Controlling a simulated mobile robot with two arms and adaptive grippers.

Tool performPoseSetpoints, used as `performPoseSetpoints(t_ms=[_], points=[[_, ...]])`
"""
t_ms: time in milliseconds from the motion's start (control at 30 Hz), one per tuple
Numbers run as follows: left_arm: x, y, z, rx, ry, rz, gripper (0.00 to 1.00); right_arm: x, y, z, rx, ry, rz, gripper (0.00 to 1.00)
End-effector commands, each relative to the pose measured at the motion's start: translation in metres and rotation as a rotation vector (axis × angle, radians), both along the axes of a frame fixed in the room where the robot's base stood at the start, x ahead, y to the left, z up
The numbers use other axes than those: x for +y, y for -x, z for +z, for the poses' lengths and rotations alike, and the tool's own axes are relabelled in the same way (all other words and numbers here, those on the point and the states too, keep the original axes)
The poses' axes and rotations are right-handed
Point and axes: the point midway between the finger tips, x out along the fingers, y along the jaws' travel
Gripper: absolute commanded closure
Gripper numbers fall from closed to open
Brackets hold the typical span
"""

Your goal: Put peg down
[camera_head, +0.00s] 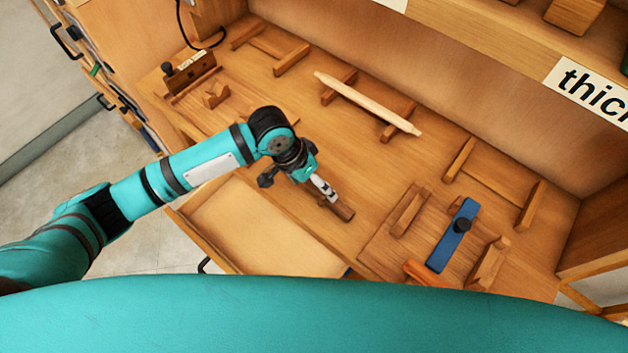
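My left arm reaches in from the left over the wooden bench. Its gripper (327,194) points down and to the right, with the fingers close together on a short brown wooden peg (342,210). The peg is at the fingertips, low over the bench top or touching it; I cannot tell which. The fingers hide its upper left end. A long pale pointed wooden stick (367,103) lies across two wooden supports farther back. My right gripper is not in view.
Several low wooden rests stand on the bench (320,140). A blue bar with a black knob (453,235) and an orange piece (427,272) lie at the right front. An open drawer or tray (250,225) is at the front. A shelf with a label (590,90) is behind.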

Motion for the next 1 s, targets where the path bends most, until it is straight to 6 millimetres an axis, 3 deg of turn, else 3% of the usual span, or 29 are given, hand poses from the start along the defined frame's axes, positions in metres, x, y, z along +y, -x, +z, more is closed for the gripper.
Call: performPoseSetpoints(t_ms=[233, 367, 800, 1000], points=[[0.000, 0.000, 0.001, -0.001, 0.001, 0.000, 0.17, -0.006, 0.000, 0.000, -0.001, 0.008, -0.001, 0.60], [0.003, -0.001, 0.012, -0.002, 0.002, 0.001, 0.17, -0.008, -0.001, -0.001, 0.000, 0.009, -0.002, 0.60], [0.033, 0.004, 0.094, -0.003, 0.001, 0.000, 0.17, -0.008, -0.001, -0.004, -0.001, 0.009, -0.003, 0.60], [0.039, 0.005, 0.113, -0.001, 0.001, 0.000, 0.17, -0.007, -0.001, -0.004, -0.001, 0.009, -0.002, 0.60]])
